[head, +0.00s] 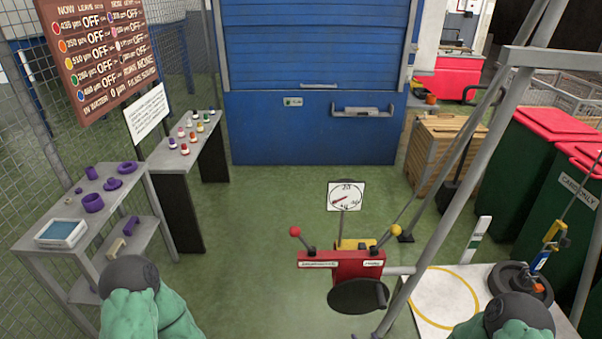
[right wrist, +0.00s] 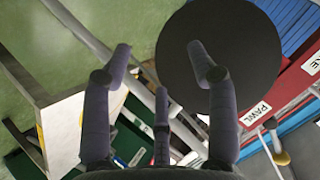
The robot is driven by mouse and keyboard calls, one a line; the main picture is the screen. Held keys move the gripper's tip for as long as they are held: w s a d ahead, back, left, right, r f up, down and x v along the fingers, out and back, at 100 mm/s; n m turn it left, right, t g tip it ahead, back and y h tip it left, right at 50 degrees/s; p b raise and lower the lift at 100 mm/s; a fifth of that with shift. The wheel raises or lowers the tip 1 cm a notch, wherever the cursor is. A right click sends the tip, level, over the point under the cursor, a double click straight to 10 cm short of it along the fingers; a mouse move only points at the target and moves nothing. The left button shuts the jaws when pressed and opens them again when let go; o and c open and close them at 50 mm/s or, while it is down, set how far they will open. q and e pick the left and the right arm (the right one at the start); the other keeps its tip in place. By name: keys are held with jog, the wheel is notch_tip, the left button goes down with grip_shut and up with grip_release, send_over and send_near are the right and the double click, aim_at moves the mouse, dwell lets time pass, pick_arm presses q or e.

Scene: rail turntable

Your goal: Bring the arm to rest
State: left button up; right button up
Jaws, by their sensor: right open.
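My right gripper (right wrist: 160,60) shows in the right wrist view with its fingers spread and nothing between them. A black disc (right wrist: 240,40) lies beyond its right finger; I cannot tell whether they touch. The black disc also shows in the head view (head: 352,297), on the front of a red winch box (head: 322,268). My right arm (head: 512,318) shows only as a green and grey part at the bottom right of the head view, and my left arm (head: 140,300) at the bottom left.
Two levers with red (head: 295,231) and yellow (head: 368,230) knobs rise from the winch, with a dial (head: 346,196) behind. Slanting grey poles (head: 440,190) stand right. A white plate (head: 419,325) bears a dark weight (head: 515,284). Left, a grey shelf (head: 65,207) holds purple parts.

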jog(key=s+a+f+n+g+y, duration=0.1)
jog(key=s+a+f+g, duration=0.3)
jog(key=s, duration=0.4)
jog(key=s+a+f+n+g+y, duration=0.1)
jog(key=s+a+f+g, duration=0.3)
jog(key=s+g, duration=0.3)
jog(key=shift+s+a+n, duration=0.4)
jog(key=shift+s+a, duration=0.4)
jog(key=shift+s, duration=0.05)
jog(key=shift+d, duration=0.1)
